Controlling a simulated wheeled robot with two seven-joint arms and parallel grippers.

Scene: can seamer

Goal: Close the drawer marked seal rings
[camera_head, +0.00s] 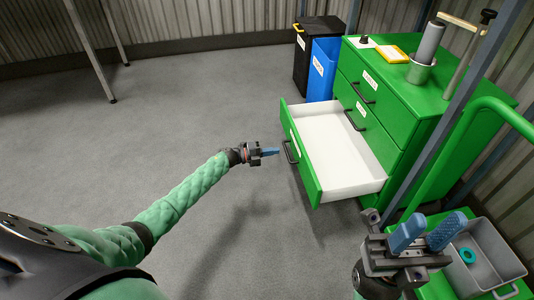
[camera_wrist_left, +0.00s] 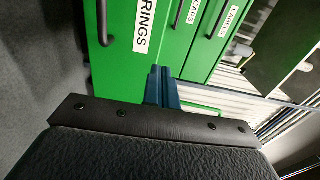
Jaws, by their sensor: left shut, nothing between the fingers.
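The seal rings drawer (camera_head: 305,168) is pulled far out of the green cabinet, its white inside showing empty. Its front shows in the left wrist view (camera_wrist_left: 124,62), where the label (camera_wrist_left: 143,25) reads "RINGS" and a dark handle (camera_wrist_left: 104,24) is beside it. My left gripper (camera_head: 272,151) is shut and empty, its blue fingertips pointing at the drawer front close to the handle (camera_head: 290,152). Its fingers (camera_wrist_left: 162,86) overlap the front in the wrist view; I cannot tell whether they touch. My right gripper (camera_head: 427,234) is open and empty, right of the drawer.
The green cabinet (camera_head: 420,112) has other drawers, shut. On top are a grey cylinder (camera_head: 430,42) and a yellow-edged item (camera_head: 393,54). Blue (camera_head: 322,72) and black bins stand behind it. A grey tray (camera_head: 490,262) holds a teal ring (camera_head: 467,255). Floor left of the drawer is clear.

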